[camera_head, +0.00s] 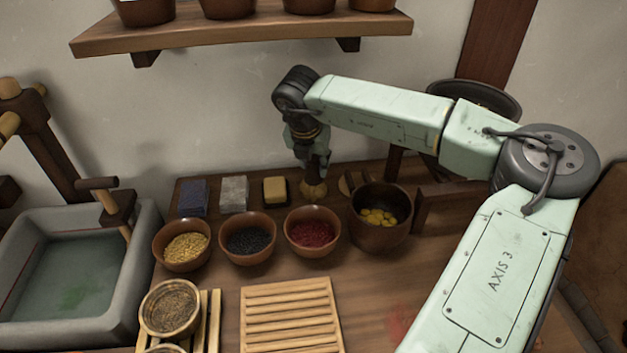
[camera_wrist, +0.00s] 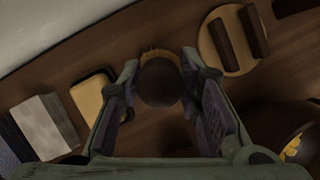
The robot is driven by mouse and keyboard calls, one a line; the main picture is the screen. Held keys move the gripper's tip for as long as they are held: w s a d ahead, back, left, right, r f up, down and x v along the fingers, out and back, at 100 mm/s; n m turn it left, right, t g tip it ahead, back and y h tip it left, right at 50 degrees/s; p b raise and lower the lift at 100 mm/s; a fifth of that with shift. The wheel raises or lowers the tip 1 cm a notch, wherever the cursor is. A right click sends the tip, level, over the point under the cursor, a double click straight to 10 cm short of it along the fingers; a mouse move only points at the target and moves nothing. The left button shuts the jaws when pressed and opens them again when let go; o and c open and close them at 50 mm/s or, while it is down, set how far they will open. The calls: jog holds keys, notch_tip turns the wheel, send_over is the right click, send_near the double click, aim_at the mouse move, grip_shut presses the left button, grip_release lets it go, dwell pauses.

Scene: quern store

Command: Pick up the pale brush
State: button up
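The brush (camera_head: 313,190) stands on the wooden bench near the wall, with a pale tan base showing below my gripper (camera_head: 308,165). In the wrist view the brush (camera_wrist: 160,82) shows from above as a dark round knob with a fringe of tan bristles behind it. My gripper (camera_wrist: 160,75) points down over it, with one finger on each side of the knob. The fingers look spread, with narrow gaps beside the knob. My gripper hides the brush's upper part in the head view.
A yellow sponge-like block (camera_head: 275,190), a grey block (camera_head: 233,194) and a dark blue block (camera_head: 193,197) lie to the left. A bowl of red grains (camera_head: 311,252) stands in front. A pot with yellow pieces (camera_head: 381,240) and a round wooden piece (camera_wrist: 232,62) are to the right.

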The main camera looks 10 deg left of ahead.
grip_shut()
jog(key=shift+r, duration=0.1)
dwell(0.5)
jog(key=shift+r+b, duration=0.4)
jog(key=shift+r, duration=0.05)
jog(key=shift+a+r+b, duration=0.2)
jog(key=shift+r+b, duration=0.5)
jog(key=shift+r, duration=0.45)
jog(key=s+a+b, duration=0.1)
jog(key=s+a, duration=0.1)
jog(key=a, duration=0.3)
jog(key=s+a+b, duration=0.2)
jog(key=a, duration=0.3)
jog(key=s+a+b, duration=0.1)
jog(key=s+a, duration=0.2)
jog(key=a, duration=0.3)
jog(key=shift+a, duration=0.1)
jog(key=shift+r, duration=0.1)
jog(key=shift+c, duration=0.4)
grip_release()
jog(key=c, duration=0.6)
